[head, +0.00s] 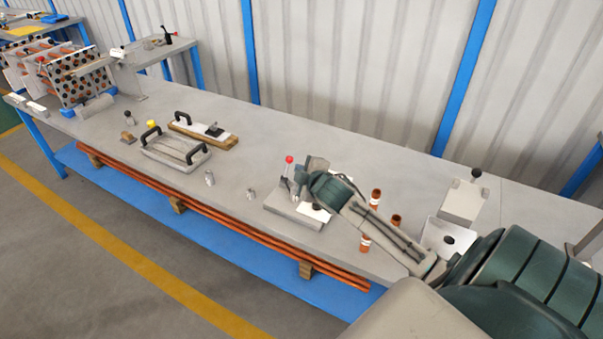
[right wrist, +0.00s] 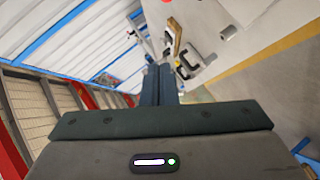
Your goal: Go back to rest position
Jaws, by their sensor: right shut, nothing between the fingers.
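My right arm reaches in from the right over the workbench (head: 233,127) in the head view. Its gripper (head: 314,166) is over the bench beside a small fixture with a red-knobbed lever (head: 289,161). I cannot tell from this view whether it touches the fixture. In the right wrist view the two dark fingers (right wrist: 159,75) lie together with nothing between them. My left gripper is not in view.
Copper fittings (head: 375,198) and a metal block with a black knob (head: 463,202) stand near my right forearm. Two small metal cylinders, black-handled plates (head: 176,151) and a tube rack (head: 70,75) are farther left. A corrugated wall (head: 340,70) stands behind.

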